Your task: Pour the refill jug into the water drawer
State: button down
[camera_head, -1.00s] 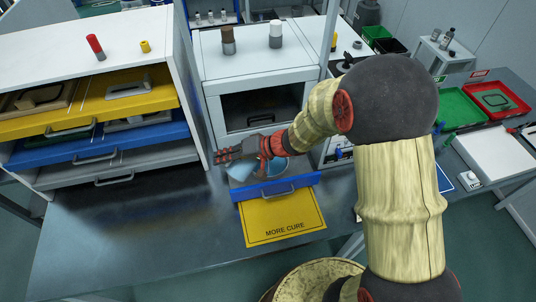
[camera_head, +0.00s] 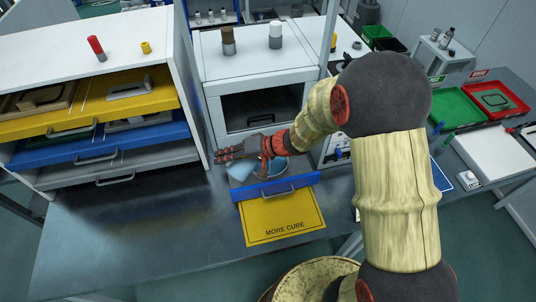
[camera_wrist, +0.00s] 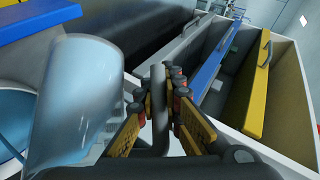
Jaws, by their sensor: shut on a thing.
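The refill jug (camera_head: 239,171) is pale, translucent and bluish. It is held over the left part of the open water drawer (camera_head: 277,190), which has a blue front and a grey handle. My gripper (camera_head: 230,155) is above the jug. In the wrist view, my gripper (camera_wrist: 166,98) is shut on the jug's grey handle, with the jug body (camera_wrist: 80,95) to the left. Bluish water or a basin (camera_wrist: 14,128) shows behind the jug at the left edge. The jug looks tilted, but I cannot tell how far. No stream is clearly visible. My wrist hides part of the drawer.
A cabinet with yellow, blue and grey drawers (camera_head: 97,157) stands close on the left. A white oven-like box (camera_head: 262,105) stands behind the drawer. A yellow "MORE CURE" sheet (camera_head: 283,217) lies in front. The bench's front left (camera_head: 130,240) is clear.

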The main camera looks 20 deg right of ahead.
jog(key=shift+r, duration=0.1)
dwell(0.5)
jog(key=h+b, duration=0.1)
jog(key=b, duration=0.1)
jog(key=a+f+n+b, duration=0.1)
jog(key=b, duration=0.2)
jog(key=shift+s+f+h, duration=0.2)
jog(key=shift+s+h, duration=0.05)
jog(key=shift+h, duration=0.15)
jog(key=shift+f+t, duration=0.1)
jog(key=shift+t, duration=0.2)
jog(key=s+a+f+n+t+h+b, duration=0.2)
jog(key=a+f+n+t+h+b, duration=0.1)
jog(key=a+f+h+b, duration=0.1)
jog(key=shift+s+a+f+n+h+b, duration=0.2)
jog(key=shift+f+n+h+b, duration=0.2)
jog(key=shift+f+h+b, duration=0.95)
